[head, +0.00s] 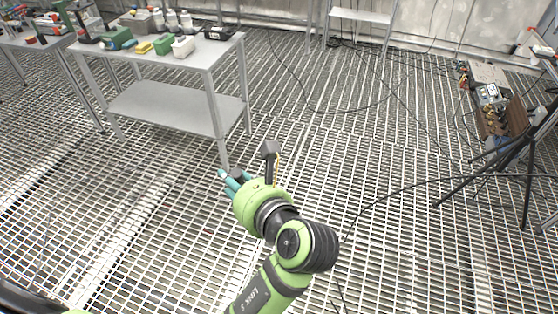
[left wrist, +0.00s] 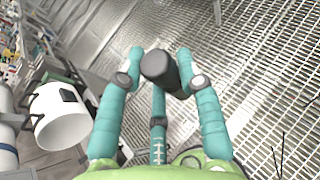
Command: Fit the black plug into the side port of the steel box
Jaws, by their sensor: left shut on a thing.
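My left gripper (head: 233,180) has teal fingers and is held over the open grating floor, in the middle of the head view. In the left wrist view the three fingers (left wrist: 160,80) are closed around the black plug (left wrist: 158,66), a short dark cylinder whose round end faces the camera. In the head view the plug is only a small dark patch among the fingers. A small metal box (head: 490,93) with brass-coloured fittings stands at the far right, well away from the gripper. It may be the steel box; its side port cannot be made out. My right gripper is not in view.
A grey metal table (head: 205,58) at the upper left carries bottles, boxes and tools. A black tripod (head: 520,155) stands at the right. Black cables (head: 400,190) cross the grating. A low metal shelf (head: 360,16) is at the back. The middle floor is otherwise clear.

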